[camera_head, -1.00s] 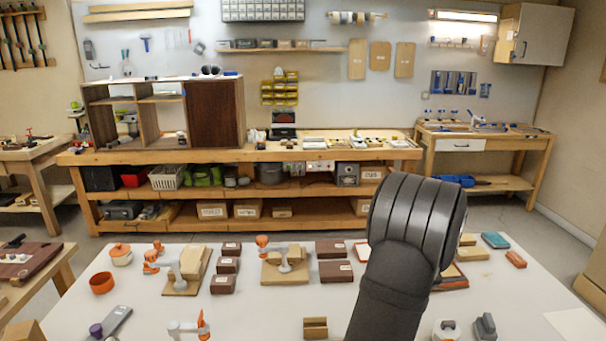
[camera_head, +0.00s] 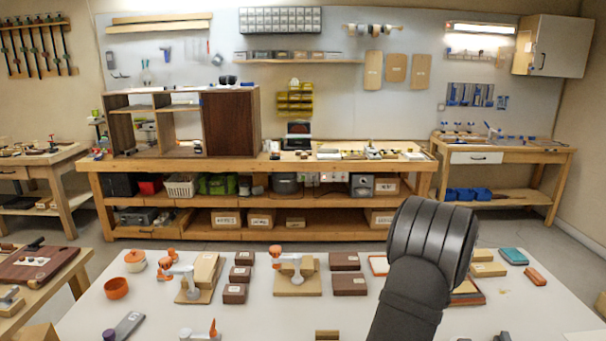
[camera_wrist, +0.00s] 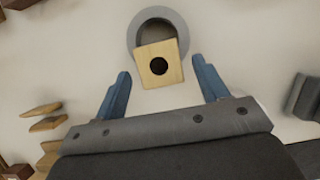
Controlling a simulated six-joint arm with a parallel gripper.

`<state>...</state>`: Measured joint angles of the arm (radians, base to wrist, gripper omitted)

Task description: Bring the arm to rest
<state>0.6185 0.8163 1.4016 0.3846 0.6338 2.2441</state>
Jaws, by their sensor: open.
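My gripper (camera_wrist: 159,88) shows in the wrist view with its two blue fingers spread wide and nothing between them. Just beyond the fingertips is a wooden block with a dark round hole (camera_wrist: 158,66). It overlaps a grey ring (camera_wrist: 148,18) on the white table (camera_wrist: 80,45). I cannot tell how far below the fingers the block is. In the head view my dark arm link rises at the right front of the white table (camera_head: 340,310). The gripper itself is not visible there.
A teal box (camera_head: 513,256) lies at the right. A bench with a cabinet (camera_head: 231,122) stands behind. The front middle is mostly bare.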

